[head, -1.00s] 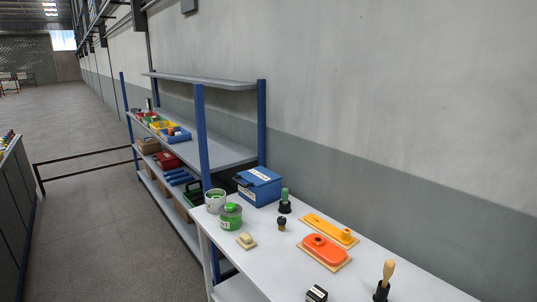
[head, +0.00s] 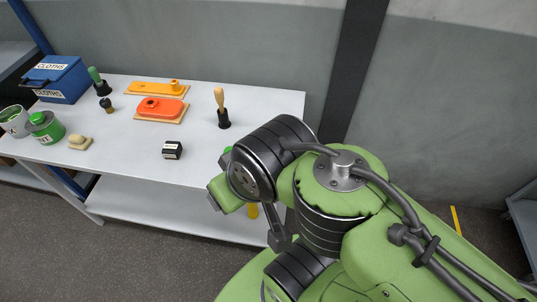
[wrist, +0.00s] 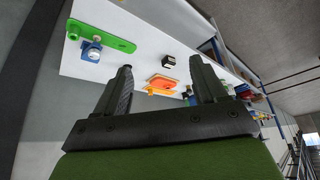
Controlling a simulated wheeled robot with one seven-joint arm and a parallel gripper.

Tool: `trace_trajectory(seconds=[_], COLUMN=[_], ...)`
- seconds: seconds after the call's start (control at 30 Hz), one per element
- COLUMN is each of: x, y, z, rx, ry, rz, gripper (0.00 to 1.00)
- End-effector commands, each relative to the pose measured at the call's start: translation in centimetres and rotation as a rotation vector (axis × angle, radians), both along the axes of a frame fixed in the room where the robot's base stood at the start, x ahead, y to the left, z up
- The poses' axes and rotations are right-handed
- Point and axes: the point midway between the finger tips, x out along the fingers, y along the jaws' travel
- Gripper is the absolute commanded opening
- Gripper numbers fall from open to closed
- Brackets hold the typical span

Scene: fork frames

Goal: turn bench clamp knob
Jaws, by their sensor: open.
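In the wrist view my gripper (wrist: 160,68) is open and empty, its two dark fingers spread apart and pointing toward the white bench (wrist: 130,45). A small blue-and-white fitting (wrist: 92,50) sits at the bench's edge beside a long green plate (wrist: 108,36); it may be the clamp knob, but it is too small to tell. It lies left of my left finger, apart from it. In the head view my arm covers the right front of the bench (head: 200,172), and the fitting and my fingertips are hidden.
On the bench are an orange tool (head: 160,106), a yellow-orange one (head: 158,87), a wooden-handled brush (head: 221,105), a black box (head: 172,150), cans including a green one (head: 46,127), and a blue cloths box (head: 57,78). A wall stands behind.

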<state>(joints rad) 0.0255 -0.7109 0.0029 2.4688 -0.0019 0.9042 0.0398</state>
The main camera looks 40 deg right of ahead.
Motion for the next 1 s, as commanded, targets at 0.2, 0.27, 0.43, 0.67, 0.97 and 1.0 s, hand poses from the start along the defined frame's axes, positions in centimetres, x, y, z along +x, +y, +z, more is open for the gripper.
trace_trajectory(seconds=[0.2,0.27,0.43,0.67,0.97,1.0], x=[8.6,11.1,15.9,17.1,17.7,17.8], y=[-6.2,-9.0,-18.5,-25.2,-25.4,-25.4], z=[0.9,0.2,-3.9,-8.0,-13.5,-14.5], rx=[0.167,0.225,0.386,0.495,0.497,0.497], ry=[0.12,0.151,0.213,0.241,0.247,0.247], rz=[-0.574,-0.762,-1.273,-1.608,-1.616,-1.616], gripper=[0.71,0.71,0.71,0.71,0.71,0.71])
